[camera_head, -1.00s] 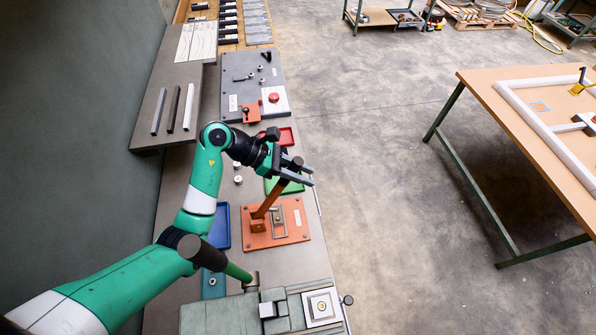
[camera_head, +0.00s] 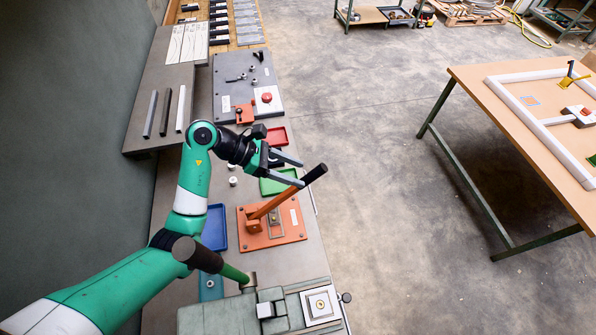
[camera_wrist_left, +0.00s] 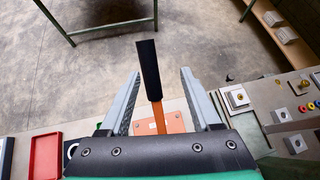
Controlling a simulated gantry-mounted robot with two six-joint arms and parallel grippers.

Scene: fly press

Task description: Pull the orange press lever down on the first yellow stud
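The orange press lever (camera_head: 268,208) with its black handle (camera_head: 314,174) leans up and to the right from the orange press base (camera_head: 290,236). A small grey plate (camera_head: 277,225) sits on that base, with a tiny yellowish spot, partly hidden by the lever. My left gripper (camera_head: 297,172) is open and empty just left of the handle. In the left wrist view the black handle (camera_wrist_left: 148,68) shows between the spread fingers, and I cannot tell whether they touch it. My right gripper is not in view.
A green tray (camera_head: 272,187), a red tray (camera_head: 276,137) and a blue tray (camera_head: 214,228) lie around the press. A grey-green machine (camera_head: 225,318) with a square white plate (camera_head: 321,306) stands in front. Open floor lies to the right.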

